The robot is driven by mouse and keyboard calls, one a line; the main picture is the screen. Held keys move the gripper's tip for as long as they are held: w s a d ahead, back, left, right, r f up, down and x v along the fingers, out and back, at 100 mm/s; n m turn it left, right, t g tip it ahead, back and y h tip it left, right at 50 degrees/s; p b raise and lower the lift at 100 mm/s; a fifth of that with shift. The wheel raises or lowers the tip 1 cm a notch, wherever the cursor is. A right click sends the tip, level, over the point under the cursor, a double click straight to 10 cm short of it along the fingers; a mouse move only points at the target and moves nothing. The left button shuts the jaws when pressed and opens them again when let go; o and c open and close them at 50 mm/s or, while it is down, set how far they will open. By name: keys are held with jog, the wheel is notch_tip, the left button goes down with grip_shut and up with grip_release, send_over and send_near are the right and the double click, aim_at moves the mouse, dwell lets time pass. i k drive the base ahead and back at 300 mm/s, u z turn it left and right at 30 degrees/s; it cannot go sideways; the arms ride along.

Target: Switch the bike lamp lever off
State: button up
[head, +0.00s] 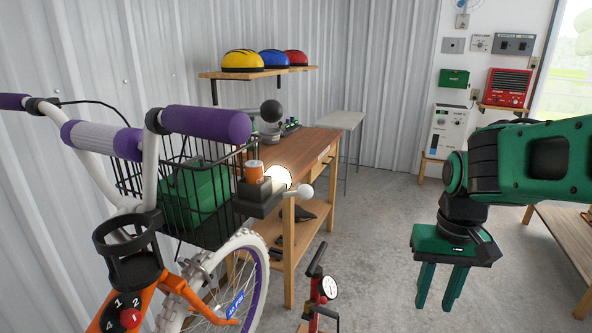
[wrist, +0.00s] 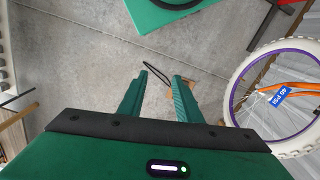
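The bike (head: 160,270) stands at the left of the head view, with purple grips and a black wire basket. The bike lamp (head: 277,176) sits at the basket's front right and its round face glows white. A pale round-knobbed lever (head: 304,191) sticks out to the right of the lamp's dark housing. My gripper (head: 440,290) is open and empty, pointing down over the floor, well to the right of the lamp and apart from it. In the wrist view, my gripper (wrist: 160,79) has nothing between its fingers. The lamp and lever do not show clearly there.
A wooden workbench (head: 318,148) stands behind the lamp. A red floor pump (head: 320,292) with a gauge stands between the bike and my gripper. A low wooden table (head: 567,228) is at the right. The floor (head: 385,225) in the middle is clear.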

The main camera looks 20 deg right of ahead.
aim_at(305, 191)
jog(key=i, duration=0.35)
jog(key=u, duration=0.3)
jog(key=k, duration=1.7)
jog(key=z, duration=0.55)
jog(key=i, duration=1)
jog(key=u, duration=0.05)
